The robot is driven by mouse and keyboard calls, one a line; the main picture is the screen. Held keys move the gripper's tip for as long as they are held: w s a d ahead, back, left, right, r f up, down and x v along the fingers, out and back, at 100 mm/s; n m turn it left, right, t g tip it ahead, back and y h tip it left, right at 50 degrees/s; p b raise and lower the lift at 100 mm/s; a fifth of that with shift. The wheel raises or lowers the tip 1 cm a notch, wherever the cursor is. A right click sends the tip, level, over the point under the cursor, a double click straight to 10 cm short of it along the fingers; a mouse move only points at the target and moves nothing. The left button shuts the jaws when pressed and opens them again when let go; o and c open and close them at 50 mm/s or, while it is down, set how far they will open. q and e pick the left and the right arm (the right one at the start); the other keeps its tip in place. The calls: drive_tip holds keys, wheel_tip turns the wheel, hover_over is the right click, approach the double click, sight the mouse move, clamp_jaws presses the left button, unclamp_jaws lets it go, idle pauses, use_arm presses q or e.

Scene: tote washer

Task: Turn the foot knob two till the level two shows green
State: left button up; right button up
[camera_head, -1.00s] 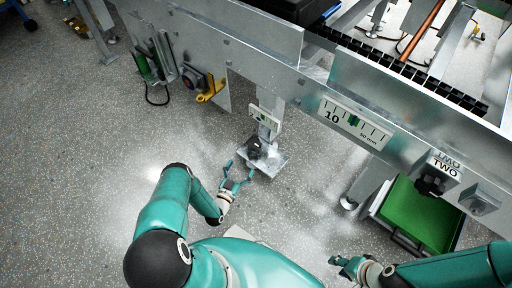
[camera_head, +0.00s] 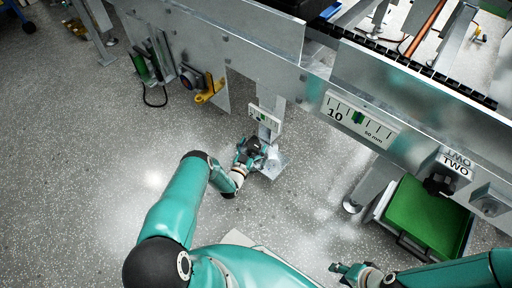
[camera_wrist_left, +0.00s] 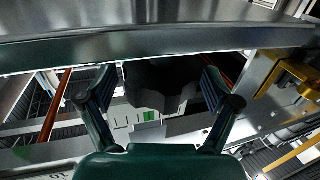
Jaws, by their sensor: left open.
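A black knob (camera_head: 257,146) stands on a metal foot plate (camera_head: 275,165) below the machine frame. My left gripper (camera_head: 246,153) is at this knob, open, with its fingers at the knob's sides. In the left wrist view the dark knob (camera_wrist_left: 160,82) sits between the two spread fingers of the left gripper (camera_wrist_left: 158,100); I cannot tell whether they touch it. A small white level gauge (camera_head: 265,118) is on the post above the foot; its reading is too small to tell. My right gripper (camera_head: 347,270) is low at the right, away from the knob; its opening is unclear.
A larger gauge (camera_head: 358,118) marked 10 and 50 mm has a green mark. A black knob (camera_head: 439,186) sits under a TWO label (camera_head: 455,164). A green tote (camera_head: 428,216) stands lower right. A yellow bracket (camera_head: 209,91) juts out left. The floor around the foot is open.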

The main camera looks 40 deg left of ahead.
use_arm(q)
drive_tip(key=shift+c, duration=0.2)
drive_tip(key=c, duration=1.1)
drive_tip(key=shift+a+f+m+h+b, duration=0.15)
drive_tip(key=shift+m+h+b, duration=0.15)
drive_tip(key=shift+h+b, duration=0.2)
drive_tip(key=m+h+b, duration=0.3)
drive_tip(key=h+b, duration=0.2)
drive_tip(key=shift+f, duration=0.15)
drive_tip(key=shift+r+m+h+b, duration=0.3)
drive_tip(key=shift+m+h+b, duration=0.35)
drive_tip(key=shift+h, duration=0.25)
drive_tip(key=o, duration=1.1)
drive_tip(key=shift+o, duration=0.2)
